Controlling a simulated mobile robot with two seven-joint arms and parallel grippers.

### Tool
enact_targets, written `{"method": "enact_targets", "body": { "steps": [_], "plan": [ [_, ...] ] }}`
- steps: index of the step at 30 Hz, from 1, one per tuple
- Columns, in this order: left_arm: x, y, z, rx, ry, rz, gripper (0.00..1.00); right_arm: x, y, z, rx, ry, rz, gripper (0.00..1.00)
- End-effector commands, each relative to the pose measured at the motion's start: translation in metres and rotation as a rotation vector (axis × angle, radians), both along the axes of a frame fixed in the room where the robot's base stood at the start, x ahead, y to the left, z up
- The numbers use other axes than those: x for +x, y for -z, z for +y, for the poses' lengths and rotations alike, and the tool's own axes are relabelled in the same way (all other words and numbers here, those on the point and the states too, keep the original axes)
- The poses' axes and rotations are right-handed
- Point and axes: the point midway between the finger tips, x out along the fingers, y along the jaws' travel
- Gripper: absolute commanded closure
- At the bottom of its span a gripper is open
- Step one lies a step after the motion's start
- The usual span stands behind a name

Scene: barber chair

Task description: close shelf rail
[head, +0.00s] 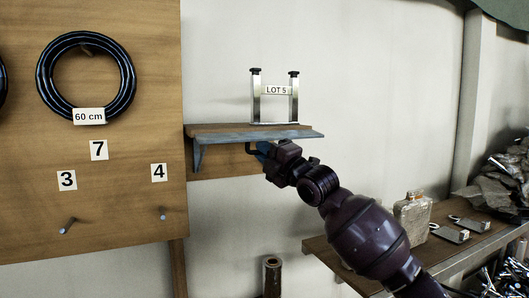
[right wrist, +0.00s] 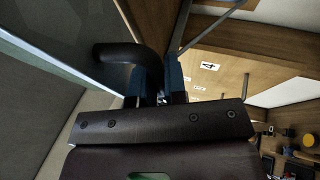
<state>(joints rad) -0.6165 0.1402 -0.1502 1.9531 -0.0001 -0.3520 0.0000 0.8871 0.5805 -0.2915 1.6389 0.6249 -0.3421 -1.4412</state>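A wooden shelf (head: 220,128) with a grey-blue front rail (head: 270,134) is fixed to the wall beside the board. A bent black handle (head: 249,148) hangs under the shelf, and it also shows in the right wrist view (right wrist: 122,52). My right gripper (head: 260,151) is just below the shelf front. In the right wrist view, its blue fingers (right wrist: 158,85) lie on either side of the handle's bent end. The gap is dark, so I cannot tell whether they clamp it. My left gripper is not in view.
A metal stand labelled LOT 5 (head: 276,90) stands on the shelf. The wooden board (head: 120,190) at left carries a black ring (head: 46,82), number tags and pegs. A bench (head: 325,250) with a tan canister (head: 412,216) lies at lower right, beyond my arm.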

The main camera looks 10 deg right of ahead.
Motion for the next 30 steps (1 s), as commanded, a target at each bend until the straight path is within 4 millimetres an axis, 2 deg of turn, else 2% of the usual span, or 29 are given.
{"method": "enact_targets", "body": {
  "steps": [8, 14, 30],
  "plan": [
    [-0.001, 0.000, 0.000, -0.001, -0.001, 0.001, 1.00, -0.002, -0.002, -0.001, -0.009, 0.001, 0.028, 1.00],
    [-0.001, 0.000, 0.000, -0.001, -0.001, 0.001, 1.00, -0.006, -0.007, -0.002, -0.029, 0.002, 0.120, 1.00],
    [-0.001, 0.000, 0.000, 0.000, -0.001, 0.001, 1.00, -0.018, -0.034, -0.004, -0.117, 0.004, 0.597, 1.00]
  ]
}}
